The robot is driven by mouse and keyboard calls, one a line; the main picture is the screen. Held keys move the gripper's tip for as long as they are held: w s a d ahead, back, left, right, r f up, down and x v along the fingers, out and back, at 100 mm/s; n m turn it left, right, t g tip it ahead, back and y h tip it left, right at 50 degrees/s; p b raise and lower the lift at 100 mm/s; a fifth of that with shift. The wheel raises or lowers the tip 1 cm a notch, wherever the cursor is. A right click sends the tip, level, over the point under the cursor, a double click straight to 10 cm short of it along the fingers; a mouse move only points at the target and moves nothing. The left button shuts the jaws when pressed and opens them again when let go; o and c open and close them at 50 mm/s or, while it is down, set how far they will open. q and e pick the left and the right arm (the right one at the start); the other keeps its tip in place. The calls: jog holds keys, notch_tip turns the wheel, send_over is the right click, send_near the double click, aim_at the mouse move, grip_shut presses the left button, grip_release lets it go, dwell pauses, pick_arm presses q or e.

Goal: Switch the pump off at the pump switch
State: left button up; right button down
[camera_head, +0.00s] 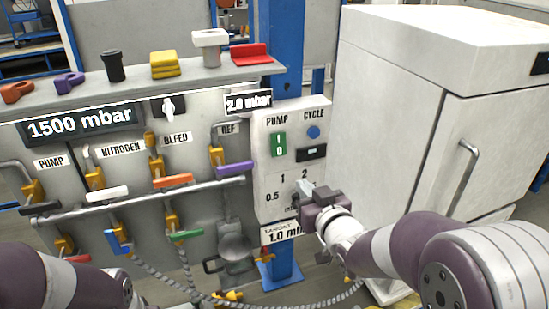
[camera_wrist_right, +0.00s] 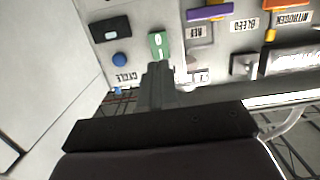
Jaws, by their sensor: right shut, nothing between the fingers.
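The pump switch (camera_head: 278,145) is a green rocker marked I and 0, under the PUMP label on the pale control panel (camera_head: 264,208). It also shows in the right wrist view (camera_wrist_right: 158,44), just beyond my fingertips. My right gripper (camera_head: 304,187) is shut and empty. In the head view it appears below the switch, in front of the dial area marked 0.5, 1 and 2, and covers part of it. Its closed fingers (camera_wrist_right: 158,72) point toward the switch in the wrist view; I cannot tell any contact. My left arm enters at lower left, but its gripper is not visible.
A blue CYCLE button (camera_head: 313,132) sits right of the switch. A white cabinet (camera_head: 390,110) stands close on the right. Pipes with coloured valve handles (camera_head: 172,181) fill the left. The display (camera_head: 80,123) reads 1500 mbar. A hose (camera_head: 180,285) runs below.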

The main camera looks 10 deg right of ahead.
jog(key=p, duration=0.5)
send_near(277, 155)
jog(key=x, duration=0.5)
jog(key=shift+w+a+f, duration=0.1)
jog(key=shift+w+a, duration=0.05)
jog(key=shift+w, duration=0.05)
jog(key=shift+w+a+f, duration=0.15)
jog(key=shift+w+f, duration=0.15)
jog(key=shift+w, duration=0.4)
